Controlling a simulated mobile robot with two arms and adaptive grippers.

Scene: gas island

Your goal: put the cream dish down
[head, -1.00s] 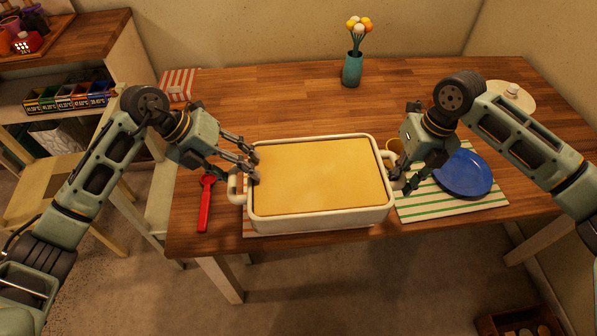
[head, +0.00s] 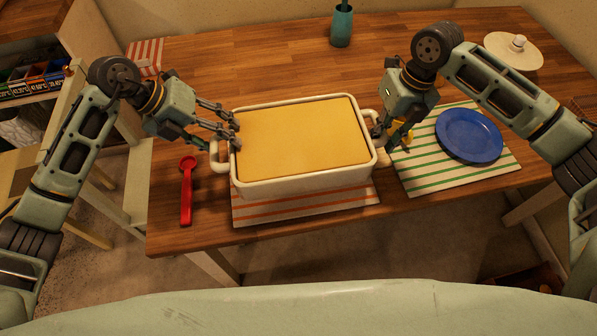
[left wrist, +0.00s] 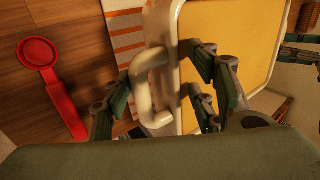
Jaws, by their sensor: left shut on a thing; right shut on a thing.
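The cream dish (head: 306,180) is a rectangular baking dish with a handle at each end and a flat golden filling. It is over an orange-striped mat (head: 305,204) near the table's front edge; I cannot tell for sure if it touches. My left gripper (head: 232,133) is shut on the dish at its left handle. In the left wrist view the cream handle (left wrist: 152,85) shows between the fingers. My right gripper (head: 385,140) is shut on the dish at the right handle, its fingertips partly hidden.
A red spoon (head: 187,190) lies left of the dish. A blue plate (head: 469,135) sits on a green-striped mat (head: 425,180) at right, with something yellow (head: 408,137) by my right gripper. A teal vase (head: 342,27) and a white lid (head: 513,51) stand behind. A red-striped box (head: 145,56) is back left.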

